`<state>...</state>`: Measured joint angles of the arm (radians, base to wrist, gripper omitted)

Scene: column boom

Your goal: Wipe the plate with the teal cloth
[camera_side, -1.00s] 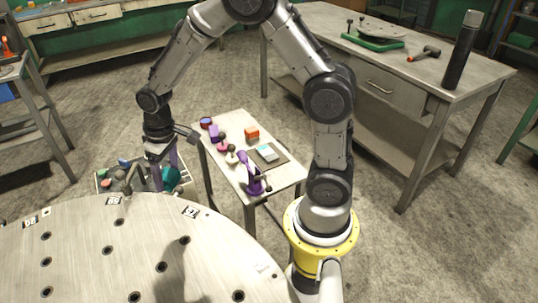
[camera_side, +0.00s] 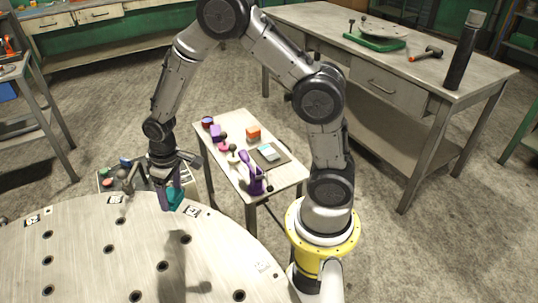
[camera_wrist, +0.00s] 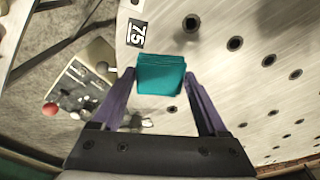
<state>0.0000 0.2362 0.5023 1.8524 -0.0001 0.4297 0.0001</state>
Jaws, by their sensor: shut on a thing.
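The plate (camera_side: 85,235) is a large round grey metal disc with several dark holes and small number labels, at the lower left of the side view. It also fills the right of the wrist view (camera_wrist: 225,90). My gripper (camera_side: 168,193) is at the plate's far edge, pointing down, with purple fingers. It is shut on the teal cloth (camera_side: 176,199), a folded square that shows between the fingertips in the wrist view (camera_wrist: 161,74), near a label marked 75. I cannot tell whether the cloth touches the plate.
A tray of small objects (camera_wrist: 75,85) lies low beyond the plate's edge. A small table (camera_side: 225,170) with a purple clamp-like tool (camera_side: 252,176), an orange block (camera_side: 253,133) and other items stands behind. A workbench (camera_side: 440,70) is at the right. The plate's middle looks clear.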

